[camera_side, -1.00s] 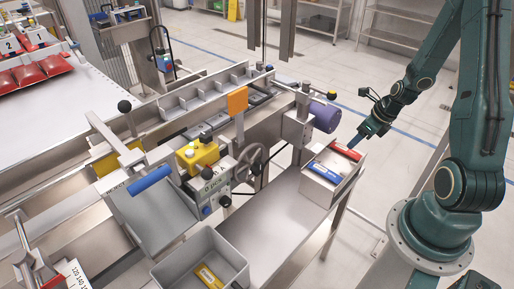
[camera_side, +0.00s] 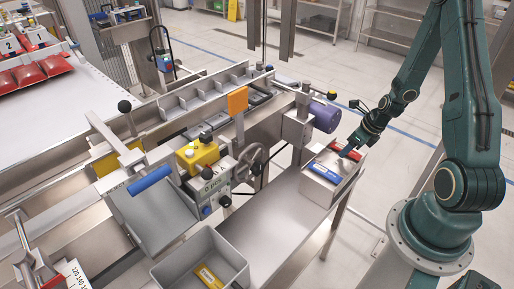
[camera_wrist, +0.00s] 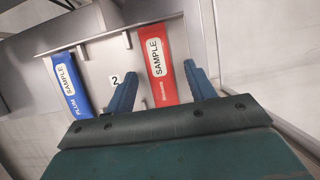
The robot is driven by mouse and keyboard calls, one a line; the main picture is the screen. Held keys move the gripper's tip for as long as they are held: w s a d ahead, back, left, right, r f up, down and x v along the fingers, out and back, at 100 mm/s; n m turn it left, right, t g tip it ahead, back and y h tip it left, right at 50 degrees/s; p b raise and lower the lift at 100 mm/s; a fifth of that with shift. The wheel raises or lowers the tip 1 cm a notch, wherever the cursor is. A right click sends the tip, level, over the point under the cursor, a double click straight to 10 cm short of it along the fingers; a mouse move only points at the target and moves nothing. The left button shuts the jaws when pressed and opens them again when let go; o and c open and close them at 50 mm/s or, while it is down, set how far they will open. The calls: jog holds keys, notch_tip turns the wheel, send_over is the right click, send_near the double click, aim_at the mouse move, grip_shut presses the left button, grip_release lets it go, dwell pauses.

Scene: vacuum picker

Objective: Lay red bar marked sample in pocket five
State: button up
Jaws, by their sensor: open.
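The red bar marked SAMPLE (camera_wrist: 156,52) lies in a grey tray (camera_side: 316,189) on the steel bench, and its red also shows in the side view (camera_side: 336,145). My gripper (camera_wrist: 160,69) is open over that tray. In the wrist view its two blue fingers stand apart, one on each side of the red bar's near part. I cannot tell how far above the bar they are. In the side view the gripper (camera_side: 348,154) partly covers the bar. A row of grey pockets (camera_side: 203,99) runs along the machine. No pocket number is readable there, so I cannot tell which is five.
A blue bar marked SAMPLE (camera_wrist: 66,84) lies left of the red one; a label 2 (camera_wrist: 115,79) is between them. A purple motor (camera_side: 325,116) and handwheel (camera_side: 249,164) stand near the tray. A grey bin (camera_side: 177,273) holds a yellow bar (camera_side: 208,277).

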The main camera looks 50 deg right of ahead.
jog(key=shift+c, duration=0.4)
jog(key=c, duration=1.1)
jog(key=shift+o, duration=0.2)
jog(key=shift+r, duration=0.15)
notch_tip(320, 180, up, 20)
jog(key=shift+w, duration=0.1)
dwell(0.8)
